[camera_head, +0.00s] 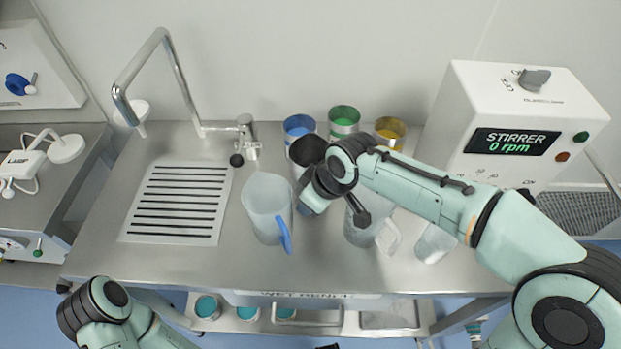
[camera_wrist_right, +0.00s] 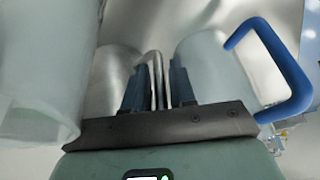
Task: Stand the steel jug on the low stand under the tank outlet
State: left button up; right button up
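The steel jug (camera_head: 308,150) is upright on the bench or just above it; I cannot tell which. Its dark mouth shows in the head view, and its lower body is mostly hidden by my arm. In the right wrist view the steel body (camera_wrist_right: 112,80) stands left of the fingers. My right gripper (camera_head: 312,197) has its blue fingers (camera_wrist_right: 159,90) close together on either side of the steel handle (camera_wrist_right: 157,65), apparently shut on it. My left wrist shows at the lower left of the head view, but its gripper is out of sight. I see no tank outlet or low stand.
A frosted jug with a blue handle (camera_head: 268,205) stands just left of my right gripper. Clear jugs (camera_head: 362,232) (camera_head: 435,243) stand to the right. Blue, green (camera_head: 344,118) and yellow cans stand behind. A tap (camera_head: 183,80), drain grille (camera_head: 178,203) and stirrer box (camera_head: 520,120) flank the bench.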

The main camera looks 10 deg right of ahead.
grip_shut()
pick_arm(q)
jog(key=r+p, duration=0.1)
jog(key=w+r+p, duration=0.1)
jog(key=r+p, duration=0.2)
jog(key=shift+w+r, duration=0.35)
pick_arm(e)
notch_tip(320, 180, up, 20)
